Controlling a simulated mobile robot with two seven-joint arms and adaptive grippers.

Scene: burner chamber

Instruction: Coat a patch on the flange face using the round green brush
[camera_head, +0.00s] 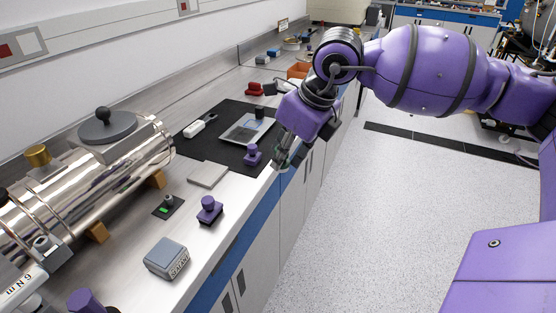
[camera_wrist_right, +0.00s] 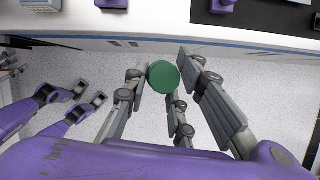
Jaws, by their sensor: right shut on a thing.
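My right gripper (camera_head: 284,160) hangs past the front edge of the bench, above the floor. In the right wrist view it (camera_wrist_right: 170,88) is shut on the round green brush (camera_wrist_right: 164,76), whose round green end shows between the fingers. In the head view the brush is mostly hidden by the gripper. The polished metal chamber (camera_head: 90,185) lies on wooden blocks at the left of the bench, well apart from the brush. I cannot make out which surface is the flange face. My left gripper (camera_wrist_right: 75,97) shows at the left of the right wrist view, fingers apart and empty.
A grey disc with a black knob (camera_head: 105,128) sits on the chamber. A black mat (camera_head: 222,120), purple-knobbed pieces (camera_head: 209,210), a grey plate (camera_head: 207,174) and a grey-blue box (camera_head: 166,258) occupy the bench. The floor (camera_head: 370,220) in front is clear.

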